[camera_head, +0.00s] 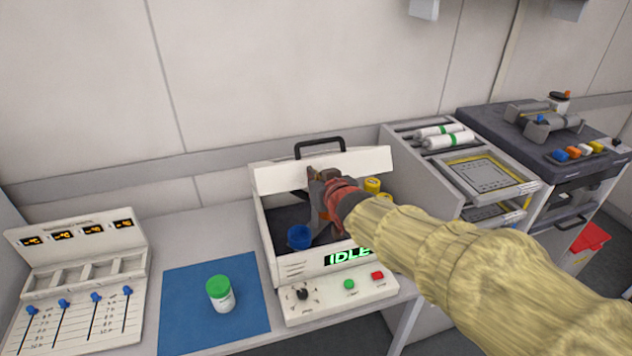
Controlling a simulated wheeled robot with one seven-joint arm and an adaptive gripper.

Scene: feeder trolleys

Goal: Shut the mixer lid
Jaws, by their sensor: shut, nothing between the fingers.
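The mixer (295,272) is a white box on the bench with an IDLE display and a front panel holding a dial, a green button and a red button. Its white lid (285,177), with a dark handle (320,147) on top, stands raised and tilted at the back. The dark inside shows a blue holder (300,237) at left and yellow parts (373,185) at right. My gripper (316,176) is shut and empty, in front of the lid's middle. I cannot tell whether it touches the lid. My arm hides part of the mixer's right side.
A white jar with a green cap (219,292) stands on a blue mat (182,309) left of the mixer. A slider panel (78,290) with orange displays is at far left. Right are a trolley with white tubes (447,136) and a dark-topped unit (540,135).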

